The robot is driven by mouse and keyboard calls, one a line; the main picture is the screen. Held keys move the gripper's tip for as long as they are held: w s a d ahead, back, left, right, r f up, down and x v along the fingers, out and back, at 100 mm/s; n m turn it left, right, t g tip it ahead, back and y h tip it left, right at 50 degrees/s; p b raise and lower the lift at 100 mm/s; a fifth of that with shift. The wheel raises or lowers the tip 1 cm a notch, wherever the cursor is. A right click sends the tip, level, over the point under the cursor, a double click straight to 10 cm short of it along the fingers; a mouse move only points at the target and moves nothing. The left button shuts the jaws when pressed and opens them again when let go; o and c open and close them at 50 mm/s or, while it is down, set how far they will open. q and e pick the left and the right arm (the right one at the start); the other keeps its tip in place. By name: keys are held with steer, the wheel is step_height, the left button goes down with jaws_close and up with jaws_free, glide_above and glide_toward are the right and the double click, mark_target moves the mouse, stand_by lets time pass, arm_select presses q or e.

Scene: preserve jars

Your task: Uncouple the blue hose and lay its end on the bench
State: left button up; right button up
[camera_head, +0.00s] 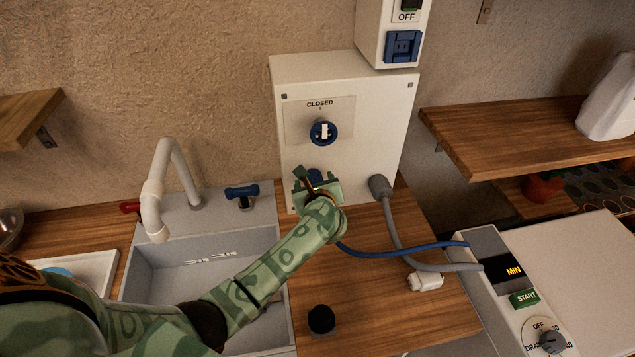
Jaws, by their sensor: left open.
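The blue hose (400,251) runs from the grey machine (508,280) at the right, across the wooden bench (388,318), towards my left gripper. My left gripper (312,183) is open at the lower front of the white wall box (375,125), around or just in front of a blue fitting (315,176). The gripper and wrist hide the hose's end, so I cannot tell whether it is joined to the fitting. A blue knob (323,132) above sits under the word CLOSED. My right gripper is not in view.
A grey hose (393,225) runs from the box to the machine. A white plug (426,282) and a black knob-like piece (321,319) are on the bench. The sink (186,250) with its tap (155,190) is at left. Bench front right is clear.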

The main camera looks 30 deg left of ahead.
arm_select(q)
steer(key=shift+s, duration=0.1)
steer(key=c, duration=1.2)
steer(key=shift+s+d, duration=0.25)
steer(key=shift+s+d+p, duration=0.25)
steer(key=shift+s+d, duration=0.25)
steer(key=shift+s, duration=0.15)
steer(key=shift+s+d+p, duration=0.25)
steer(key=shift+s+d, duration=0.2)
steer(key=shift+s, duration=0.2)
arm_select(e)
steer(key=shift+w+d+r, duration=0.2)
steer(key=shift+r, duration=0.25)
arm_select(q)
steer(key=shift+s+d+p, duration=0.15)
steer(key=shift+s+d, duration=0.45)
steer(key=shift+s, duration=0.2)
steer(key=shift+s+d+p, duration=0.15)
steer(key=shift+s+d, duration=0.45)
steer(key=shift+s, duration=0.2)
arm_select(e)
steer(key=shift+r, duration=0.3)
